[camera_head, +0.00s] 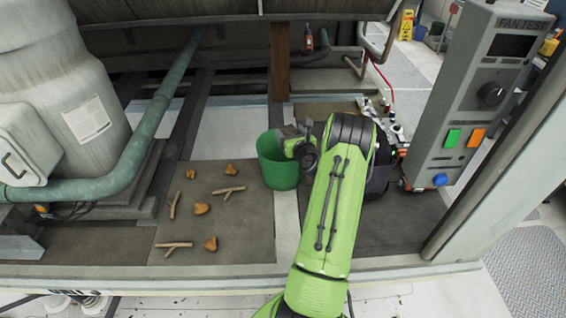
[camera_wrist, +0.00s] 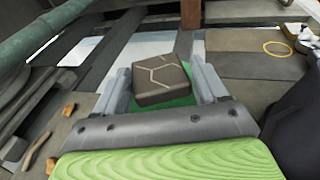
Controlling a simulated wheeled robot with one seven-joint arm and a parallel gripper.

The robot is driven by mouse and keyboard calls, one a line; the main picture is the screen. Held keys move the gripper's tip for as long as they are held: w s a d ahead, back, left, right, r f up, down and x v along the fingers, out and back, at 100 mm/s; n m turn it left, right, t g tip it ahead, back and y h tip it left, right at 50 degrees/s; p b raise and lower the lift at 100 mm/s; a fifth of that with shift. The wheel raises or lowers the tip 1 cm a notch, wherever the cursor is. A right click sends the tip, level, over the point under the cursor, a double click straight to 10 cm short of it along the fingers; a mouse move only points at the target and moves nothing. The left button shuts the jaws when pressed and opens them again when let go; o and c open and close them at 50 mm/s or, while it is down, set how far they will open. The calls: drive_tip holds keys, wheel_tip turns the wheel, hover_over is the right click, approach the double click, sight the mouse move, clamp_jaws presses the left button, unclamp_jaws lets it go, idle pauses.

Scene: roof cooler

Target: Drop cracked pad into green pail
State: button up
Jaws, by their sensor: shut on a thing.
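The cracked pad (camera_wrist: 161,80) is a dark brown-grey block with pale crack lines, between the two fingers of my gripper (camera_wrist: 163,76) in the wrist view. My gripper is shut on it. In the head view my gripper (camera_head: 296,142) is at the upper right of the green pail (camera_head: 277,172), over its rim. The pad is hard to make out there, as the arm and gripper cover it. Green of the pail (camera_wrist: 180,101) shows below the pad in the wrist view. The pail stands upright, and its inside is mostly hidden.
Several brown leaves (camera_head: 202,208) and twigs (camera_head: 174,245) lie on the dark panel left of the pail. A teal pipe (camera_head: 150,125) runs further left. A grey control box (camera_head: 475,95) with coloured buttons stands right. Small parts (camera_head: 392,128) lie behind the arm.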

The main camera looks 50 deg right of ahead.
drive_tip(key=f+b, duration=0.1)
drive_tip(key=f, duration=0.1)
drive_tip(key=f+b, duration=0.2)
drive_tip(key=f, duration=0.1)
drive_tip(key=shift+w+d+f, duration=0.2)
drive_tip(key=shift+w+f, duration=0.1)
drive_tip(key=shift+w, duration=0.1)
drive_tip(key=shift+s+a+r, duration=0.1)
drive_tip(key=shift+s+r, duration=0.05)
drive_tip(key=shift+r, duration=0.1)
drive_tip(key=o, duration=1.1)
drive_tip(key=b+v, duration=0.4)
drive_tip(key=v, duration=1.1)
drive_tip(key=shift+s+a+b, duration=0.2)
drive_tip(key=shift+s+b, duration=0.1)
drive_tip(key=shift+b, duration=0.1)
